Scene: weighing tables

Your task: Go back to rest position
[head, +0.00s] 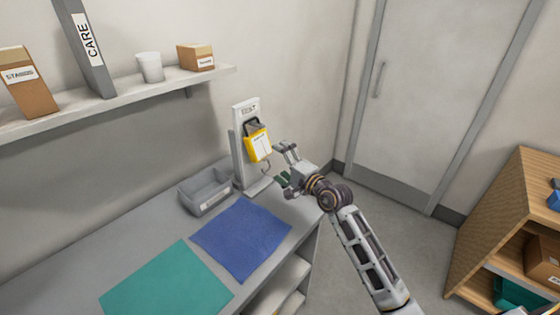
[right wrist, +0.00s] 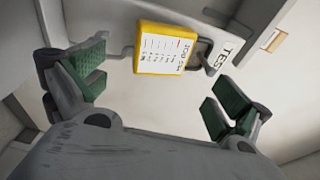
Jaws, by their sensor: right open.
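My right gripper (head: 286,167) is open beside a white upright stand labelled TEST (head: 241,133) on the grey table (head: 95,248). A yellow tag with a printed label (head: 258,145) hangs on the stand, near the gripper. In the right wrist view the yellow tag (right wrist: 162,48) shows beyond the spread green-padded fingers of the gripper (right wrist: 155,90), with nothing between the pads. My left gripper is not in view.
A grey tray (head: 207,191), a blue mat (head: 241,239) and a teal mat (head: 165,283) lie on the table. A wall shelf (head: 120,103) holds boxes, a binder and a white cup. A door (head: 425,90) and a wooden cabinet (head: 505,215) stand at the right, with open floor between.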

